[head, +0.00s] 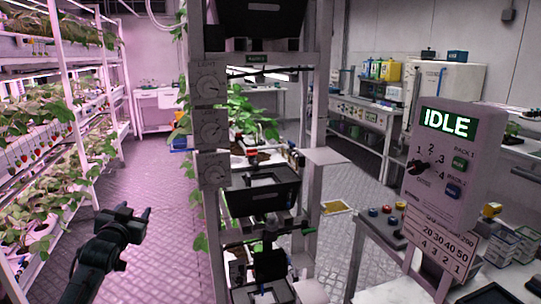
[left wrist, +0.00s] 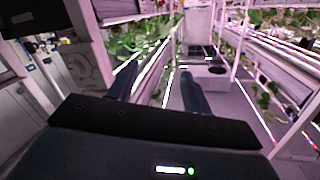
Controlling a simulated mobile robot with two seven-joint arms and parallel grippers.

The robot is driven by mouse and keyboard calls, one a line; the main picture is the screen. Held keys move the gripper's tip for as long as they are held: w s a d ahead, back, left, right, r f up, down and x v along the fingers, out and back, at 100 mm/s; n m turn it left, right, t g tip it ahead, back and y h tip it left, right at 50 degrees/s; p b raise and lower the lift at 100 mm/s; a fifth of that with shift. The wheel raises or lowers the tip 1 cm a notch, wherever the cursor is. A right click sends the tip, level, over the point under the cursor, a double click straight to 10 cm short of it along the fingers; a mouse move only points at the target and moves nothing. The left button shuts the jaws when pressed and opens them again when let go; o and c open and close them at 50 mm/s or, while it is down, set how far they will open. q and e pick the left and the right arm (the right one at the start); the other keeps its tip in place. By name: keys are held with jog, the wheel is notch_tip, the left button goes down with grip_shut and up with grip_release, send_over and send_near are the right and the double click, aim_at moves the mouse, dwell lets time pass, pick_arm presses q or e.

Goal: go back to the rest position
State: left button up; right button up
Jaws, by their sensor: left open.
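My left gripper (head: 136,212) is in the lower left of the head view, over the aisle floor, with its dark arm coming up from the bottom edge. Its jaws are open, and I see nothing between them. In the left wrist view my left gripper (left wrist: 160,88) shows two dark fingers set well apart, with floor and racks beyond. I cannot make out my right gripper in either view.
Planted racks (head: 62,130) line the left side. A central rack post (head: 211,130) with dials stands right of my gripper. A control box reading IDLE (head: 452,165) stands over the right bench. The aisle floor (head: 150,175) between the racks is clear.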

pick_arm(q)
jog(key=s+d+f+m+g+h, duration=0.1)
jog(key=s+d+f+g+h, duration=0.1)
jog(key=s+d+f, duration=0.65)
jog(key=s+d+f+m+g+h, duration=0.15)
jog(key=s+d+f, duration=0.35)
jog(key=s+f, duration=0.6)
jog(key=s+d+f+g, duration=0.1)
jog(key=s+d+f, duration=0.1)
jog(key=s, duration=0.4)
jog(key=s+d+f+n+h, duration=0.1)
jog(key=s+d+f, duration=0.1)
jog(key=s, duration=0.5)
jog(key=s+d+f+n+g+h, duration=0.1)
jog(key=s+d+f, duration=0.1)
jog(key=s+d, duration=0.2)
jog(key=s, duration=0.3)
jog(key=shift+f+g, duration=0.25)
jog(key=shift+g, duration=0.1)
pick_arm(e)
jog(key=shift+c, duration=0.3)
